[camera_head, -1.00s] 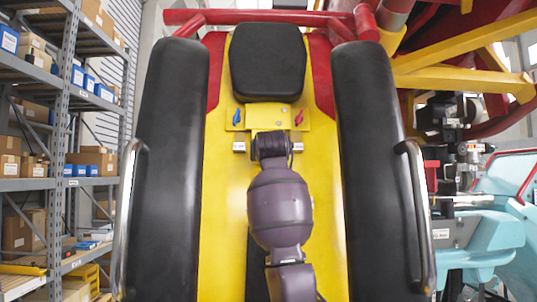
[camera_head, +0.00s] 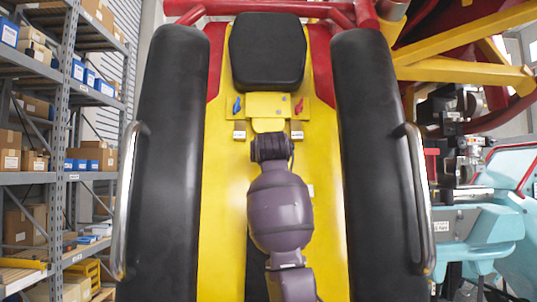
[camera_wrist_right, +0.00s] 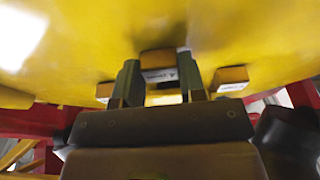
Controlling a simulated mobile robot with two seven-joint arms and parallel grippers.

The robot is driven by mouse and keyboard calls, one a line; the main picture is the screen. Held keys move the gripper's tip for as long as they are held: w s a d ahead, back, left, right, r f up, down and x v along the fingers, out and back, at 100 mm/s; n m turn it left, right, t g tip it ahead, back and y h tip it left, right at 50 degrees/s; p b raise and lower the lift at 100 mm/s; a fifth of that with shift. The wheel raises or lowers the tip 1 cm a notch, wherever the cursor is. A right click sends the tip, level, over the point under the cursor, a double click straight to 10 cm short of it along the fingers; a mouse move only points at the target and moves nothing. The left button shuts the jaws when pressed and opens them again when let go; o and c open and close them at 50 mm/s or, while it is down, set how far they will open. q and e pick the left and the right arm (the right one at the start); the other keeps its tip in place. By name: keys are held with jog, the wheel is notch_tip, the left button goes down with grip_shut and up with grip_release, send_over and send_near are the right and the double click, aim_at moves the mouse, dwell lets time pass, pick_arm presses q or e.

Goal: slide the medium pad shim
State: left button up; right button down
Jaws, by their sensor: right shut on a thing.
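The yellow panel (camera_head: 222,220) of the seat back carries a black head pad (camera_head: 268,52). My right arm stands in front of the panel, and its gripper is hidden in the head view. In the right wrist view, my right gripper (camera_wrist_right: 160,84) has its fingers on both sides of a labelled yellow block (camera_wrist_right: 158,62) under the panel and is shut on it. The label is too blurred to read, so I cannot tell its size mark. Two similar blocks sit apart on either side, one left (camera_wrist_right: 105,92) and one right (camera_wrist_right: 230,75). My left gripper is out of view.
A blue lever (camera_head: 237,104) and a red lever (camera_head: 299,106) sit on the yellow plate below the head pad. Thick black side bolsters (camera_head: 172,160) (camera_head: 380,160) with metal handles flank the panel. Shelving stands left; red and yellow beams are right.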

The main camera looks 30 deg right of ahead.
jog(key=c, duration=0.9)
grip_release()
jog(key=shift+f, duration=0.25)
jog(key=shift+c, duration=0.2)
jog(key=shift+o, duration=1.3)
jog(key=shift+r, duration=0.1)
jog(key=shift+s, duration=0.1)
jog(key=b+v, duration=0.2)
jog(key=v, duration=0.8)
jog(key=shift+s+a, duration=0.2)
jog(key=shift+s, duration=0.1)
